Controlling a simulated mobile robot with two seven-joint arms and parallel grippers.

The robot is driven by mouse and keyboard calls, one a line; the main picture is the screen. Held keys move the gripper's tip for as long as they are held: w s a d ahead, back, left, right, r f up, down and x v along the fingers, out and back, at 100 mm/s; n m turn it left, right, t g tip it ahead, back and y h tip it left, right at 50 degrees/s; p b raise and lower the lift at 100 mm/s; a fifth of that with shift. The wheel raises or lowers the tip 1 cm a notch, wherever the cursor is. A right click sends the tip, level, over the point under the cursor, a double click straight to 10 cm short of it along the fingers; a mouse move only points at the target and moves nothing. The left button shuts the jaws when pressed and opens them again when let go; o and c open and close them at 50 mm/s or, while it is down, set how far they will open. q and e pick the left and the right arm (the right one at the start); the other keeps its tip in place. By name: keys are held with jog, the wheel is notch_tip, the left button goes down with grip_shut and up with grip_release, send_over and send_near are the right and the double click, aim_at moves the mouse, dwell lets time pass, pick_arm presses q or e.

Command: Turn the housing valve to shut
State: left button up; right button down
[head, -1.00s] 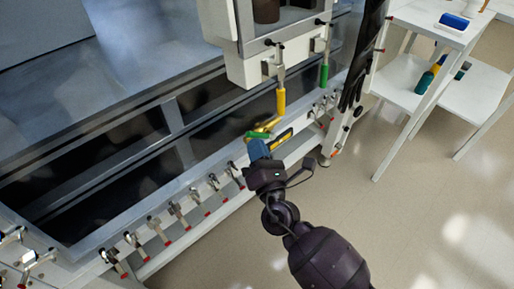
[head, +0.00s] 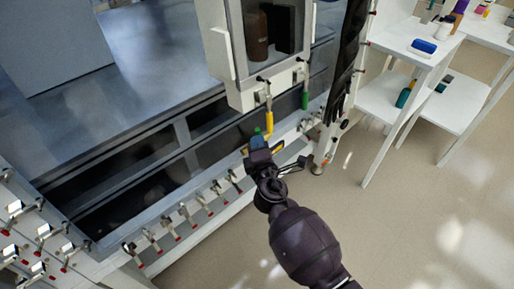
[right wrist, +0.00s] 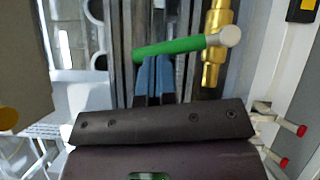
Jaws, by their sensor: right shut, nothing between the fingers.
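The housing valve shows in the right wrist view as a brass body (right wrist: 216,62) on an upright pipe line, with a green lever handle (right wrist: 178,47) pointing left, crosswise to the brass. My left gripper is not in view.
Several red-tipped toggle levers (head: 187,213) line the front rail. A black glove (head: 345,75) hangs at right. White shelves (head: 430,105) stand beyond open floor.

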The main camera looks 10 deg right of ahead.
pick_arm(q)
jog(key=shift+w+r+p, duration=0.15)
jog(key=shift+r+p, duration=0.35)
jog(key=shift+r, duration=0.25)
pick_arm(e)
jog(key=shift+w+d+r+m, duration=0.35)
jog(key=shift+w+m, duration=0.05)
jog(key=shift+m, duration=0.1)
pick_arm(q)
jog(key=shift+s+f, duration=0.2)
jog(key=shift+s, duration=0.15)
pick_arm(e)
jog(key=shift+w+d, duration=0.1)
jog(key=shift+d, duration=0.05)
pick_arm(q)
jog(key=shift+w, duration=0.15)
